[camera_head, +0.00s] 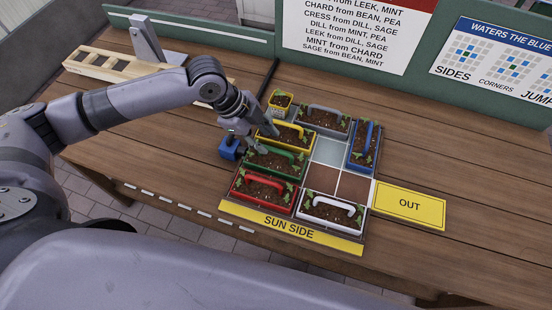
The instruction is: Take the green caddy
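The green caddy (289,174) is a small planter of dark soil and seedlings with a green handle. It stands in the left column of the tray, between the yellow caddy (303,145) behind and the red caddy (240,191) in front. My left gripper (270,143) reaches in from the left, over the gap between the yellow and green caddies. Its two fingers look spread apart with nothing held. The fingers hide part of the green caddy's back left; I cannot tell whether they touch it. My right gripper is not in view.
A grey caddy (325,118), a blue caddy (365,147) and a white caddy (331,210) fill other tray cells. A small blue object (230,149) stands left of the tray, and a yellow pot (281,100) behind it.

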